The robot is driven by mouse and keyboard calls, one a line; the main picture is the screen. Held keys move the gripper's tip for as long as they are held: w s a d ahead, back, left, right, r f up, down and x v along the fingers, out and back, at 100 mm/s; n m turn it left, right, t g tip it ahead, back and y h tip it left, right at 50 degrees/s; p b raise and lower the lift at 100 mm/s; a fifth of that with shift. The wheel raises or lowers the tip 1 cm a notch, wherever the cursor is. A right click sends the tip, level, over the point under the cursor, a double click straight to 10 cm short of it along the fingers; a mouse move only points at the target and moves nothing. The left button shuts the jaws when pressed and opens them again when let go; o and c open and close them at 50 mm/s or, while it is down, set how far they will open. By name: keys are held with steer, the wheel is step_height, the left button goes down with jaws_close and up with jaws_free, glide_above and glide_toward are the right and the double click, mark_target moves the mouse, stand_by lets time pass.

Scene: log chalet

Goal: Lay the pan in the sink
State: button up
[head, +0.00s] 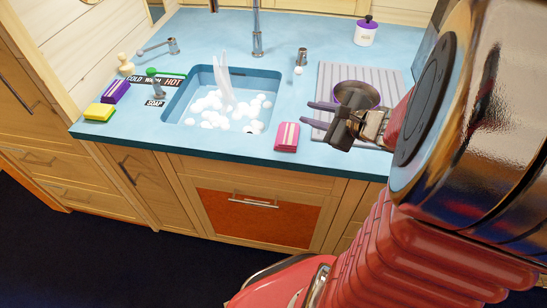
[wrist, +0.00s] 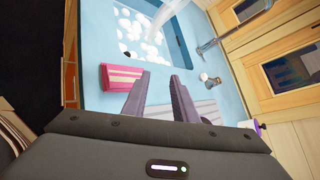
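The pan (head: 357,94), dark with a purplish rim, appears to rest on the ridged grey draining board (head: 335,72) right of the sink. My gripper partly hides it, and I cannot make out its handle. The blue sink (head: 258,82) holds white suds, with a stream of water running into it; its wall also shows in the wrist view (wrist: 178,45). My gripper (head: 306,113) is in front of the pan, its purple fingers pointing left toward the sink. In the wrist view the fingers (wrist: 160,80) are apart with nothing between them.
A pink sponge (head: 287,137) lies at the counter's front edge, near my fingertips. A tall tap (head: 257,35) stands behind the sink. A purple-lidded jar (head: 366,33) stands behind the draining board.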

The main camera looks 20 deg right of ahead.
steer(key=s+a+r+n+g+y, duration=0.1)
steer(key=s+a+n+g, duration=0.2)
steer(key=a+n, duration=0.5)
steer(key=s+a+r+n+g+y, duration=0.1)
steer(key=s+a+n+g, duration=0.3)
steer(key=a, duration=0.5)
steer(key=s+a+r+n+h, duration=0.1)
steer(key=s+r+n+h, duration=0.3)
steer(key=n, duration=0.9)
steer(key=s, duration=0.3)
steer(key=shift+n+h, duration=0.4)
steer(key=shift+o, duration=0.4)
